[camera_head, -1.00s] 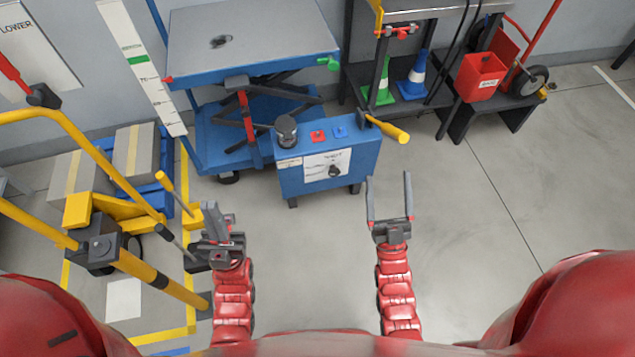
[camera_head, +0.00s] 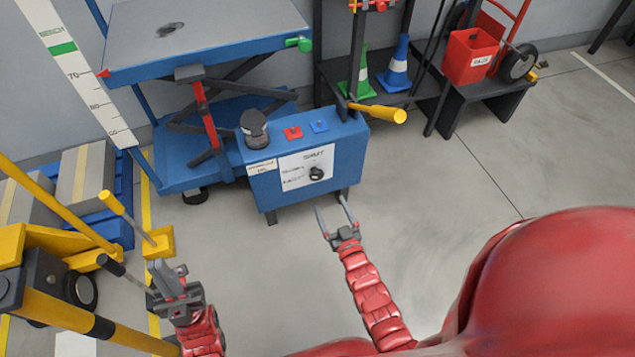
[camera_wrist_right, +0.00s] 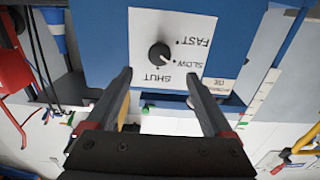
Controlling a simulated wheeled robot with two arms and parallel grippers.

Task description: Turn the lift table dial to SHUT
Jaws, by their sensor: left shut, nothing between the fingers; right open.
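The lift table's blue control box (camera_head: 345,145) carries a white label plate with a small black dial (camera_head: 316,174) on its front. In the right wrist view the dial (camera_wrist_right: 160,54) shows close up, with FAST, SLOW and SHUT printed upside down around it. Its exact pointer setting is too small to tell. My right gripper (camera_head: 331,204) is open and empty, in front of and below the dial, apart from it. In the right wrist view its fingers point toward the plate, with the dial between and beyond the tips. My left gripper (camera_head: 166,270) is shut and empty at the lower left.
The blue lift table (camera_head: 205,40) stands behind the box. Yellow equipment (camera_head: 60,270) crowds my left gripper.

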